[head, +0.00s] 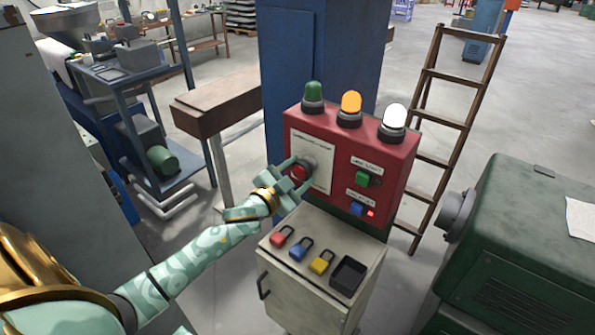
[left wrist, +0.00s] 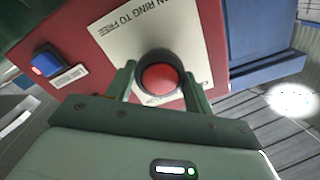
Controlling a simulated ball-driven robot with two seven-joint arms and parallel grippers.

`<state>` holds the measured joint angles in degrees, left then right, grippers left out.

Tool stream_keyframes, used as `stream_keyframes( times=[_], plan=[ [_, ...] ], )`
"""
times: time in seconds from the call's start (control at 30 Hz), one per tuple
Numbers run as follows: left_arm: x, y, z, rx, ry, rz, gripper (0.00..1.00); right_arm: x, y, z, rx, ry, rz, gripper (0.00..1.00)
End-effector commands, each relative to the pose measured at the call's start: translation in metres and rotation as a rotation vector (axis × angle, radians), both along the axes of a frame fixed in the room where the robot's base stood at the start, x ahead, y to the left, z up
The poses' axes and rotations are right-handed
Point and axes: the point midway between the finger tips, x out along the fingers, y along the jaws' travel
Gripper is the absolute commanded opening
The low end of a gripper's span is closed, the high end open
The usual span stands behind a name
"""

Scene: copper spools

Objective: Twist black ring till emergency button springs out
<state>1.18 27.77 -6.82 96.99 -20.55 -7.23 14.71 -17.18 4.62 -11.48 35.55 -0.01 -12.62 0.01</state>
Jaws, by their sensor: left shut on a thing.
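The red emergency button (head: 299,173) sits on a white label plate on the front of the red control box (head: 403,170). In the left wrist view the button (left wrist: 160,79) shows as a red cap with a dark ring (left wrist: 158,54) around its base. My left gripper (head: 293,173) is at the button, with one finger on each side of it. The fingers look closed on the ring, though the contact is partly hidden. Whether the button is pressed in or out, I cannot tell. My right gripper is not in view.
Green, amber and white lamps (head: 351,104) stand on the box. A green button (head: 362,178) and a blue button (head: 357,208) are at its right. Below, a cabinet (head: 295,282) holds red, blue and yellow padlocks and a black tray (head: 348,275). A ladder (head: 445,120) leans behind; a green machine (head: 520,240) stands right.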

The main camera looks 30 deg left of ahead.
Motion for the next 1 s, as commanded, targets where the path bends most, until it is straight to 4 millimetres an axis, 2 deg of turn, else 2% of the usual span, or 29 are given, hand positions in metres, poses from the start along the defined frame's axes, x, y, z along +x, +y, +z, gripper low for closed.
stream_keyframes(
  times=[0.4, 1.0],
  plan=[
    [-0.0001, -0.0001, -0.0005, 0.234, -0.018, -0.001, 0.30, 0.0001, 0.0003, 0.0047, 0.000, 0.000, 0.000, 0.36],
    [-0.0001, -0.0003, -0.0010, 0.282, -0.021, 0.000, 0.30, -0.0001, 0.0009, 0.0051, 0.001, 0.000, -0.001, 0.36]
  ],
)
